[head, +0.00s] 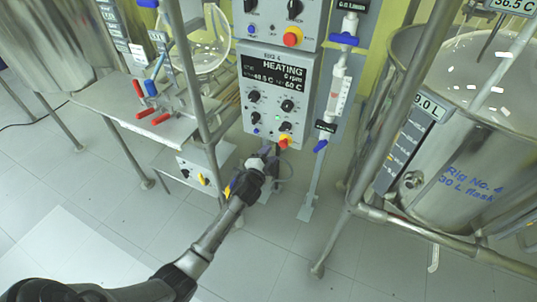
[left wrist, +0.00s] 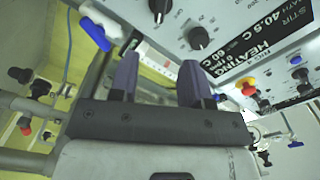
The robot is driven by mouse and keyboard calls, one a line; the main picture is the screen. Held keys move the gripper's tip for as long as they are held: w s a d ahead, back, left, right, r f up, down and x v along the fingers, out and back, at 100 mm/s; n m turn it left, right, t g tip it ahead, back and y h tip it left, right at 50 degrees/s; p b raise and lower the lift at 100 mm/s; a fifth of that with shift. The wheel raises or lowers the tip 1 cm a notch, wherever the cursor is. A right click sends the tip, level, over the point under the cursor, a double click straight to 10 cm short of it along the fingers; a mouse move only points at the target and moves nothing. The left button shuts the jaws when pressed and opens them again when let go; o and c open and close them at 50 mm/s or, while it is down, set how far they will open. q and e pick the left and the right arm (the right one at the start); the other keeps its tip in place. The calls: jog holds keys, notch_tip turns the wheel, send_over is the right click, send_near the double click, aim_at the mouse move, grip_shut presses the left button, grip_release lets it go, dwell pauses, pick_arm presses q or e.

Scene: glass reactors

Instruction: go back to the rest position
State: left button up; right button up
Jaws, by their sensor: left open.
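My left gripper (head: 262,160) is in the middle of the head view, just below the lower edge of the control box (head: 282,95) with the HEATING display. In the left wrist view the gripper (left wrist: 160,82) shows two dark fingers held apart with nothing between them. The same control box (left wrist: 235,50) fills the upper right of that view, with its knobs and display seen tilted. I cannot tell from the head view whether the fingers touch the box. My right gripper is in neither view.
A steel frame holds a large vessel marked Rig No. 4 (head: 462,185) at the right. A bench (head: 110,100) with red- and blue-handled valves stands at the left. A metal post (head: 200,90) rises close to my left arm. Tiled floor (head: 110,205) lies open at the lower left.

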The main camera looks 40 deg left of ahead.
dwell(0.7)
pick_arm(q)
notch_tip(320, 180, down, 3)
jog(key=s+a+n+g+y, duration=0.1)
jog(key=s+a+n+g, duration=0.1)
jog(key=n+g, duration=0.2)
jog(key=s+d+r+n+g+h+p, duration=0.25)
jog(key=s+d+r+p, duration=0.2)
jog(key=s+d, duration=0.65)
jog(key=s+d+r+n+g+h+p, duration=0.1)
jog(key=s+d+r+g+h+p, duration=0.4)
jog(key=s+d, duration=0.6)
jog(key=s+g+y+p, duration=0.1)
jog(key=s+g+p, duration=0.15)
jog(key=s, duration=1.25)
notch_tip(320, 180, up, 36)
jog(key=p, duration=3.8)
jog(key=shift+r+m, duration=0.25)
jog(key=shift+m, duration=0.1)
jog(key=shift+s, duration=0.1)
